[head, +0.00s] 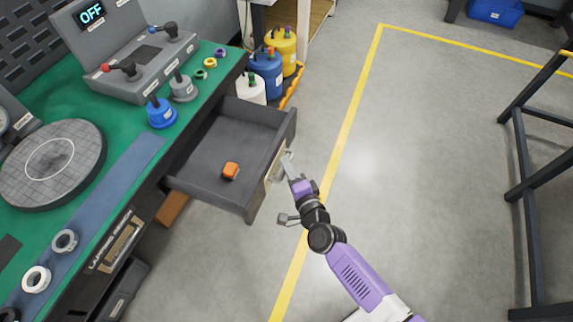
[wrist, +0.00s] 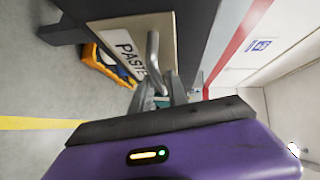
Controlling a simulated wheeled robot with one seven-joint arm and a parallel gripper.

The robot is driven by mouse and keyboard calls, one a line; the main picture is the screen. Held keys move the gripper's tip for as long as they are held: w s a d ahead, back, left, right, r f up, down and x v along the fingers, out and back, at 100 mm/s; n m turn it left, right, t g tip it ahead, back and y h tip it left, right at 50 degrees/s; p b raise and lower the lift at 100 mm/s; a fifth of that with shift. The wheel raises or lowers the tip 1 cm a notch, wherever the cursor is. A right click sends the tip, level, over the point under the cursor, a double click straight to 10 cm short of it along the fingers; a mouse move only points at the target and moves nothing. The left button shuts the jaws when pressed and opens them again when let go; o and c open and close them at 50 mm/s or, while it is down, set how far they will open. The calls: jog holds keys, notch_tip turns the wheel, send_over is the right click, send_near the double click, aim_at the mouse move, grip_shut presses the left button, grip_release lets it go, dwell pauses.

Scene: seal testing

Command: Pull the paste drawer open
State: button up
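The paste drawer (head: 215,140) is a dark grey drawer, pulled well out from under the green-topped bench. A small orange block (head: 231,171) lies inside it. The drawer front carries a beige plate (wrist: 125,45) reading "PASTE" and a grey bar handle (wrist: 152,48) in the wrist view. My gripper (head: 292,170) is at the outer side of the drawer front. In the wrist view its fingers (wrist: 160,88) close around the lower part of the handle. The exact finger contact is partly hidden by the purple gripper body.
The bench (head: 122,160) holds a round plate, a control box (head: 130,60) reading "OFF", and small fittings. Blue, yellow and white canisters (head: 265,72) stand beyond the drawer. A dark metal frame (head: 530,190) stands at right. The floor between is clear.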

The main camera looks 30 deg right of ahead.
jog(key=v, duration=0.7)
dwell(0.4)
jog(key=s+a+r+n+y, duration=0.1)
jog(key=s+a+r+n, duration=0.1)
jog(key=s+r+n, duration=0.7)
jog(key=s+a+r+n+g+y+p, duration=0.1)
jog(key=s+r+n, duration=0.8)
jog(key=s, duration=1.1)
jog(key=shift+a+r+y, duration=0.4)
jog(key=shift+a+r, duration=0.25)
jog(key=shift+r, duration=0.75)
